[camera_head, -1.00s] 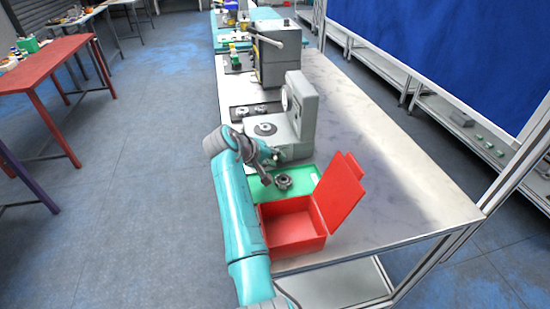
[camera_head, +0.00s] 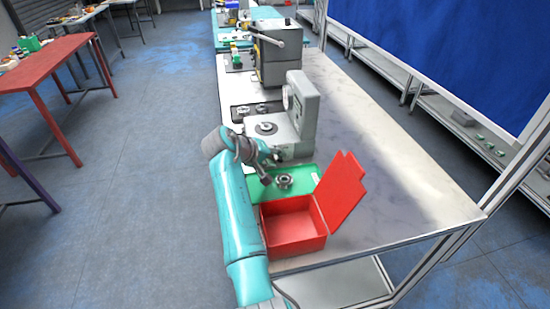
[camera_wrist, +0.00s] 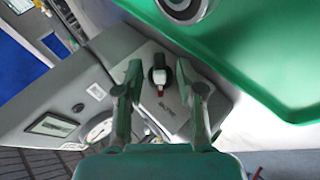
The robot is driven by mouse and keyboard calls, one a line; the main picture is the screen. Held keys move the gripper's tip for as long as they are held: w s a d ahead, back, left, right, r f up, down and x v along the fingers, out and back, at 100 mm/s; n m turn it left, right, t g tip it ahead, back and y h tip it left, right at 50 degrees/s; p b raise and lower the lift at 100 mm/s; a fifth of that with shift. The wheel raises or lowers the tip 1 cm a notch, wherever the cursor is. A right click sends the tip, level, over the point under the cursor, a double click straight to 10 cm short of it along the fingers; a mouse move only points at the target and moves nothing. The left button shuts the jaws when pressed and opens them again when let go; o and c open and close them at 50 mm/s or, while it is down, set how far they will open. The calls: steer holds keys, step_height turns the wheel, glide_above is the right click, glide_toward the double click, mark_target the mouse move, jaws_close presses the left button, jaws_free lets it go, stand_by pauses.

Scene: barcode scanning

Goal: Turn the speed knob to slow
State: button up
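The grey machine (camera_head: 303,112) stands on the bench with a round dial on its side. Its dark speed knob (camera_wrist: 159,73) shows in the wrist view on a light grey panel, with a red-and-white piece beside it. Small dark lettering below the knob is too small to read surely. My gripper (camera_wrist: 158,68) is open, with one finger on each side of the knob and gaps visible. Whether the fingertips reach down to knob depth I cannot tell. In the head view my gripper (camera_head: 267,176) is beside the machine's near end, and the knob is hidden.
A green tray (camera_head: 262,196) with a dark round part (camera_head: 284,181) lies near the machine. An open red box (camera_head: 326,238) with a raised lid stands in front. Another grey machine (camera_head: 273,55) stands behind. The bench's right side is clear.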

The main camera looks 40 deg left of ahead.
steer(key=v, duration=1.1)
steer(key=shift+s+r, duration=0.2)
steer(key=shift+s, duration=0.05)
